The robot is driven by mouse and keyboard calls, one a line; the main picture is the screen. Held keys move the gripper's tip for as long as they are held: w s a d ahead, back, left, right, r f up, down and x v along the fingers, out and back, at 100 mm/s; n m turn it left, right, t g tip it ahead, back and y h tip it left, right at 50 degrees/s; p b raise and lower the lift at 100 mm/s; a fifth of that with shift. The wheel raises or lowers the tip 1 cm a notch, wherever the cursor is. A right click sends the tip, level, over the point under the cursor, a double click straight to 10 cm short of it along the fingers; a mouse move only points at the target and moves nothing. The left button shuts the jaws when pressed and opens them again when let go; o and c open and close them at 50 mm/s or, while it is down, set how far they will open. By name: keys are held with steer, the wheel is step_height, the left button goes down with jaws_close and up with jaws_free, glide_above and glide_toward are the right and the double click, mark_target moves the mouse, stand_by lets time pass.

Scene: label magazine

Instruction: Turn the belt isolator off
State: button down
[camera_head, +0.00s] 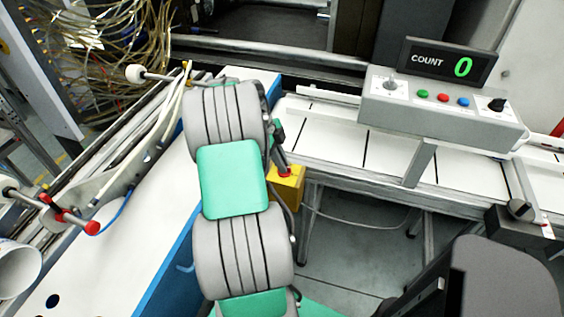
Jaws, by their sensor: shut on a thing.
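The belt isolator appears to be the yellow box with a red knob (285,171), at the near edge of the white conveyor, just right of my arm. The box's yellow body (288,190) shows below the knob, its left part hidden by my arm. My gripper (283,164) points down at the knob and is shut on it. My grey and green arm hides much of the gripper, and the knob's turn position cannot be told.
A grey control box (440,108) with coloured buttons and a display (449,64) reading COUNT 0 stands over the conveyor (340,150). A dark block with a round knob (519,209) is at right. A red-jointed rod fixture (75,220) and loose wires (110,30) are at left.

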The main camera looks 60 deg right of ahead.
steer(key=shift+n, duration=0.3)
steer(key=n+b, duration=0.1)
steer(key=n+h+b, duration=0.1)
steer(key=n, duration=0.1)
steer(key=shift+a+f+n+t+h+b, duration=0.1)
steer(key=shift+a+n+t+h+b, duration=0.05)
steer(key=shift+n+t+h+b, duration=0.15)
steer(key=n+b, duration=0.1)
steer(key=n, duration=0.1)
steer(key=n+t+h+b, duration=0.1)
steer(key=n, duration=0.1)
steer(key=shift+s+a+n, duration=0.15)
steer(key=shift+n, duration=0.15)
steer(key=n, duration=0.2)
steer(key=n+t+h+b, duration=0.1)
steer(key=n, duration=0.1)
steer(key=shift+s+t, duration=0.2)
steer(key=shift+t, duration=0.1)
steer(key=n+t+b, duration=0.1)
steer(key=n+t, duration=0.1)
steer(key=n, duration=0.3)
steer(key=shift+s, duration=0.1)
steer(key=c, duration=1.5)
jaws_free()
